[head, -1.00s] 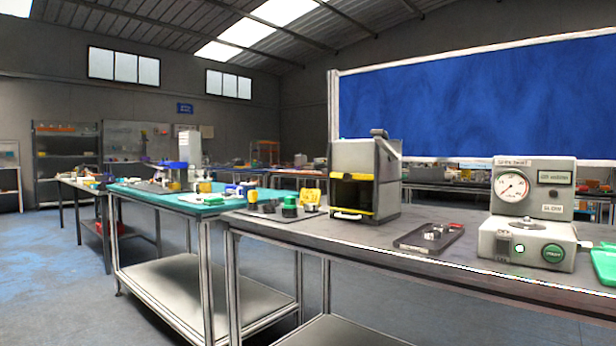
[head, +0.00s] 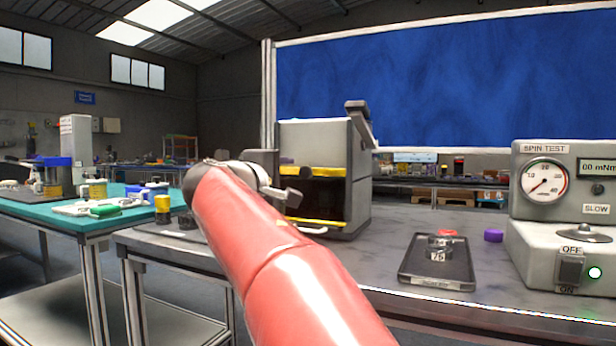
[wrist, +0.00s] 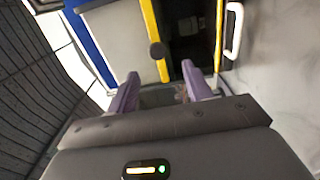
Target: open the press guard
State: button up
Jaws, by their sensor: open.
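The press (head: 352,185) is a grey box with a lever on top, standing on the grey bench. Its front guard (head: 330,194) is dark between two yellow bars and appears down. The guard's white handle (head: 312,230) is at the lower bar, partly behind my red arm. In the wrist view the press front (wrist: 190,30) lies ahead, with the white handle (wrist: 233,30) at upper right. My gripper (wrist: 162,84) is open and empty, its purple fingers short of the press front. The handle is right of both fingers and not between them. In the head view my arm's end covers the press's left side.
A black tray (head: 412,274) with a weight marked 75 lies right of the press. A spin tester (head: 530,245) stands at far right. A purple piece (head: 494,236) lies between them. A teal-topped table (head: 75,222) is at left. Bare bench shows right of the press.

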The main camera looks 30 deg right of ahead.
aim_at(304, 173)
jog(key=x, duration=0.2)
jog(key=p+x, duration=0.1)
jog(key=x, duration=0.2)
jog(key=p+x, duration=0.1)
jog(key=x, duration=0.1)
jog(key=shift+w+d+r, duration=0.25)
jog(key=shift+c, duration=0.3)
grip_shut()
